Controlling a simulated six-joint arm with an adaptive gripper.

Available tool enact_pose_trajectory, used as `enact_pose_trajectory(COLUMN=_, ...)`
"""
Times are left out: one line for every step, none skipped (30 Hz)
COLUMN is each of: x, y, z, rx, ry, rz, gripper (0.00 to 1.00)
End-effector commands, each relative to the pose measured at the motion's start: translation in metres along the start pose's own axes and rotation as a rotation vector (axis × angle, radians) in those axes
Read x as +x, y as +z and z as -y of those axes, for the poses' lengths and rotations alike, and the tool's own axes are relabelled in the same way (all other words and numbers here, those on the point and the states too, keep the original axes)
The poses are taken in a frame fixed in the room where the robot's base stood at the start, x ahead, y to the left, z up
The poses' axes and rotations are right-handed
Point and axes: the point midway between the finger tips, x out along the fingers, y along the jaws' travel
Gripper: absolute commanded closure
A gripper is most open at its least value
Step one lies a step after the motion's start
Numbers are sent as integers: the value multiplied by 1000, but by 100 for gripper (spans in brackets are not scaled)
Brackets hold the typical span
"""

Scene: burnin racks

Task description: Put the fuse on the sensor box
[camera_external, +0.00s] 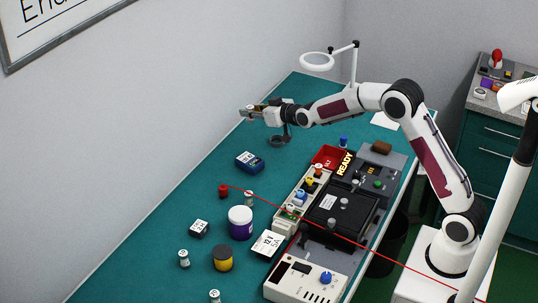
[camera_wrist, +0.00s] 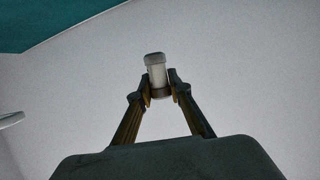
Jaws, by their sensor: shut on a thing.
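My gripper (camera_external: 252,112) is raised above the far part of the teal bench, close to the wall, pointing left. In the wrist view, my gripper (camera_wrist: 160,90) is shut on the fuse (camera_wrist: 157,70), a pale cylinder with darker end bands. Its upper end sticks out past the fingertips, and it is clear of any surface. A dark blue box with a pale label (camera_external: 249,161) lies on the bench below and apart from my gripper. A smaller dark box with a white label (camera_external: 199,228) lies nearer. Which one is the sensor box I cannot tell for certain.
A purple-and-white jar (camera_external: 240,223), a yellow-and-black roll (camera_external: 222,258), a red piece (camera_external: 223,191) and several small cylinders stand on the bench. Dark equipment (camera_external: 342,210) and a red bin (camera_external: 326,157) fill the right side. A ring lamp (camera_external: 317,62) stands behind.

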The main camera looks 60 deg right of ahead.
Motion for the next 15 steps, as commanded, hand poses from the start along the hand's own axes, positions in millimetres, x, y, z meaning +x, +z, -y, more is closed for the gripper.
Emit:
enact_pose_trajectory(x=0, y=4, z=3, rx=-5, ry=-10, rz=2, gripper=100)
enact_pose_trajectory(x=0, y=6, z=4, rx=-8, ry=-17, rz=3, gripper=100)
enact_pose_trajectory(x=0, y=9, z=7, rx=-10, ry=-26, rz=3, gripper=100)
enact_pose_trajectory(x=1, y=11, z=8, rx=-12, ry=-31, rz=2, gripper=100)
enact_pose_trajectory(x=1, y=13, z=10, rx=-15, ry=-37, rz=1, gripper=100)
enact_pose_trajectory(x=1, y=16, z=12, rx=-17, ry=-44, rz=2, gripper=100)
enact_pose_trajectory(x=1, y=18, z=14, rx=-20, ry=-51, rz=2, gripper=100)
enact_pose_trajectory(x=1, y=20, z=15, rx=-21, ry=-56, rz=2, gripper=100)
enact_pose_trajectory(x=1, y=23, z=17, rx=-24, ry=-62, rz=2, gripper=100)
enact_pose_trajectory(x=1, y=25, z=18, rx=-25, ry=-67, rz=2, gripper=100)
enact_pose_trajectory(x=1, y=27, z=19, rx=-27, ry=-72, rz=3, gripper=100)
enact_pose_trajectory(x=1, y=31, z=21, rx=-29, ry=-78, rz=3, gripper=100)
enact_pose_trajectory(x=1, y=33, z=23, rx=-31, ry=-82, rz=2, gripper=100)
enact_pose_trajectory(x=1, y=36, z=24, rx=-33, ry=-87, rz=2, gripper=100)
enact_pose_trajectory(x=1, y=41, z=26, rx=-34, ry=-92, rz=4, gripper=100)
